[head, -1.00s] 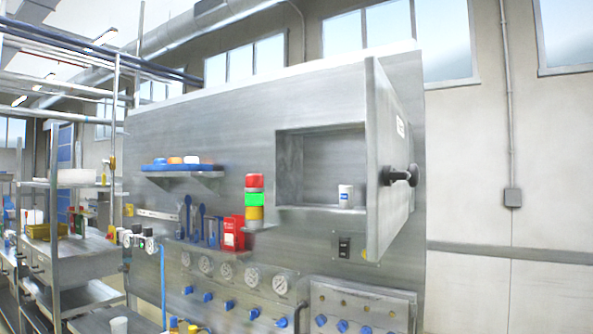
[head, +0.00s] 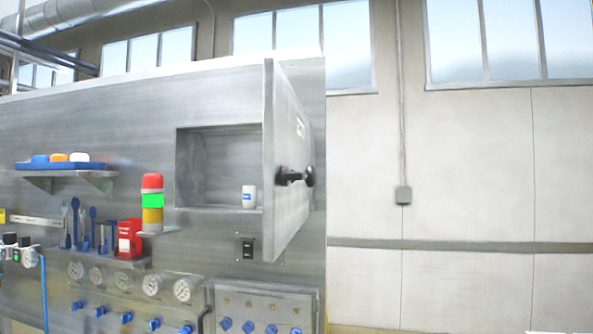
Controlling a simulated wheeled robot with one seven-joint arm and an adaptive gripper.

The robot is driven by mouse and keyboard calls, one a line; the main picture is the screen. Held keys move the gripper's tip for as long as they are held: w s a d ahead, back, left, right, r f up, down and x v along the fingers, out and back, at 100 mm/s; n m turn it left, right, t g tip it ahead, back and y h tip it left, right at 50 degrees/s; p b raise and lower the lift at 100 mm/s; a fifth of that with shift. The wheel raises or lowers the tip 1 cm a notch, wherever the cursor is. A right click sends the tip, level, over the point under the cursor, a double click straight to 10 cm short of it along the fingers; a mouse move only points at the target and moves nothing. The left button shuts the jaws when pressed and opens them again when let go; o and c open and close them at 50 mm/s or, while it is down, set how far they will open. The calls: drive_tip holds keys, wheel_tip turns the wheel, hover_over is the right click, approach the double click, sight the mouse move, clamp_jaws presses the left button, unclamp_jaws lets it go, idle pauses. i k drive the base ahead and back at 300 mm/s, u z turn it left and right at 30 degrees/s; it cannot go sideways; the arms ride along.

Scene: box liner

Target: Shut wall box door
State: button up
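The wall box (head: 222,128) is a square recess in a grey metal panel, right of the picture's middle left. Its metal door (head: 289,205) is hinged on the right side and stands wide open, jutting out towards me. A black knob handle (head: 297,176) sticks out from the door's outer face, which is turned to the right. A small white container with a blue label (head: 249,197) stands inside the box at its lower right. My gripper is not in view.
A red-green-yellow signal light (head: 152,203) stands left of the box. A shelf with a blue tray (head: 58,166) and a tool rack (head: 100,255) are further left. Gauges and blue knobs lie below. Right of the panel, the area before the bare wall (head: 455,180) looks clear.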

sight(287, 122)
drive_tip(key=k, duration=1.2)
drive_tip(key=z, duration=0.35)
drive_tip(key=i, duration=0.8)
drive_tip(key=z, duration=0.1)
